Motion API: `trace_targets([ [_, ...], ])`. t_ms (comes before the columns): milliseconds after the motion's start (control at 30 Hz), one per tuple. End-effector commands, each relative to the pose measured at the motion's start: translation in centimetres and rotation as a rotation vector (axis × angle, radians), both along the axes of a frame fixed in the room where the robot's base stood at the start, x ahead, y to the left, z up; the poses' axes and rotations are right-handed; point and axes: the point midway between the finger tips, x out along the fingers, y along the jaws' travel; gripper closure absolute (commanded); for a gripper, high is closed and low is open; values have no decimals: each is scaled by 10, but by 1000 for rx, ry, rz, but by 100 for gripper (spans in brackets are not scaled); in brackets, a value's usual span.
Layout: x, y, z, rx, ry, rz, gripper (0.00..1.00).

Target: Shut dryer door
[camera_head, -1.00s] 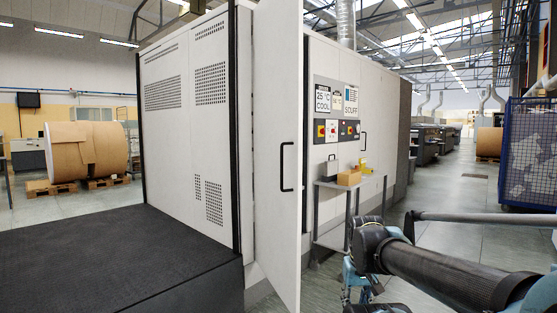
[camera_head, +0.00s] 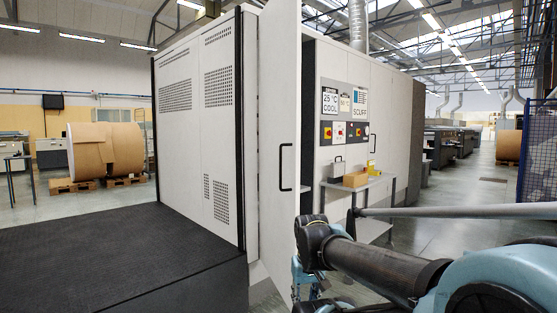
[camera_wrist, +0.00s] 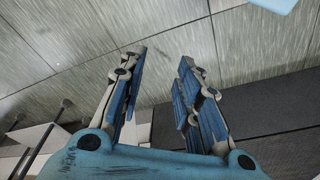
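The dryer door (camera_head: 278,90) is a tall white panel swung outward from the white dryer cabinet (camera_head: 385,85), seen nearly edge-on. A dark gap (camera_head: 307,110) shows just right of it, so it stands open. A black bar handle (camera_head: 284,167) is on its face. My gripper (camera_wrist: 160,58) is open and empty in the wrist view, its blue-padded fingers apart above the floor. In the head view my gripper (camera_head: 309,287) is low, around the door's bottom right edge. Whether it touches the door cannot be told.
A small grey table (camera_head: 372,187) with a brown box (camera_head: 355,179) stands by the control panel (camera_head: 344,131). A dark platform (camera_head: 110,245) fills the lower left. A blue mesh cage (camera_head: 537,150) stands at the right. Floor (camera_head: 465,200) is clear beyond my arm.

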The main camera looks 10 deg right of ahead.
Motion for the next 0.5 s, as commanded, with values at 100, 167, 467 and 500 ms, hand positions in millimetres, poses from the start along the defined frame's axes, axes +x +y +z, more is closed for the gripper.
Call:
trace_targets([
  [100,-7,-1,6,-5,-9,-2,69],
  [167,-6,-3,10,-15,-6,-9,69],
  [467,40,-31,67,-215,22,-146,69],
  [500,49,-36,78,-251,19,-172,69],
])
